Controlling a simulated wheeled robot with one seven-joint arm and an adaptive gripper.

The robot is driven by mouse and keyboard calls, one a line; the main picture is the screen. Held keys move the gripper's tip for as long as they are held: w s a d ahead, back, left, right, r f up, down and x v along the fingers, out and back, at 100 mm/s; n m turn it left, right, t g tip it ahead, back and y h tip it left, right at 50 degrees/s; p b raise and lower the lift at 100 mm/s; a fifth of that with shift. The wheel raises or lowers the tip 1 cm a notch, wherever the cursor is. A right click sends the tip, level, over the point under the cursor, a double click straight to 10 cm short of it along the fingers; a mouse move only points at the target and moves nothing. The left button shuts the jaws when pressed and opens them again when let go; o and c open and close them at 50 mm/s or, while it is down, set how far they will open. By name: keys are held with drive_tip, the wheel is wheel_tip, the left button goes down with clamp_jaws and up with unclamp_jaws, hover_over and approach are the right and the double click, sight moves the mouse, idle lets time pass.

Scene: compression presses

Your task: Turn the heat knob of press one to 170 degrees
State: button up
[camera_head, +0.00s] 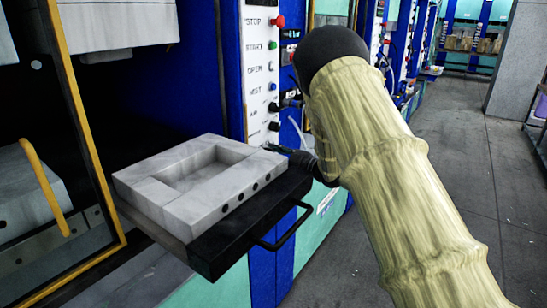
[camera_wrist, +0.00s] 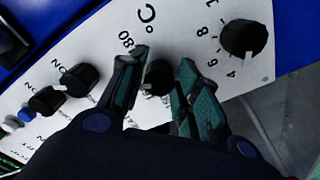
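The heat knob (camera_wrist: 158,79) is a black round knob on the white control panel (camera_wrist: 195,40), beside the printed "°C" and "080" marks in the wrist view. My gripper (camera_wrist: 164,60) has one dark, teal-padded finger on each side of this knob. The fingers look spread wider than the knob; I cannot tell whether either touches it. The knob's pointer is not clear, as the fingers and palm cover part of it. In the head view my gripper (camera_head: 288,151) is at the lower end of the press's panel (camera_head: 258,70), and the heat knob cannot be made out there.
Another black knob with a numbered dial (camera_wrist: 240,38) sits right of the heat knob. Two black switches (camera_wrist: 75,80) lie to its left. A pale block with a recess (camera_head: 200,180) rests on a black shelf with a handle (camera_head: 285,228), close to my gripper. Open floor lies right.

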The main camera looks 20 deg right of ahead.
drive_tip(key=shift+o, duration=1.2)
drive_tip(key=shift+s+r, duration=0.2)
drive_tip(key=shift+f, duration=0.1)
drive_tip(key=shift+w, duration=0.1)
drive_tip(key=shift+f, duration=0.1)
drive_tip(key=v, duration=1.2)
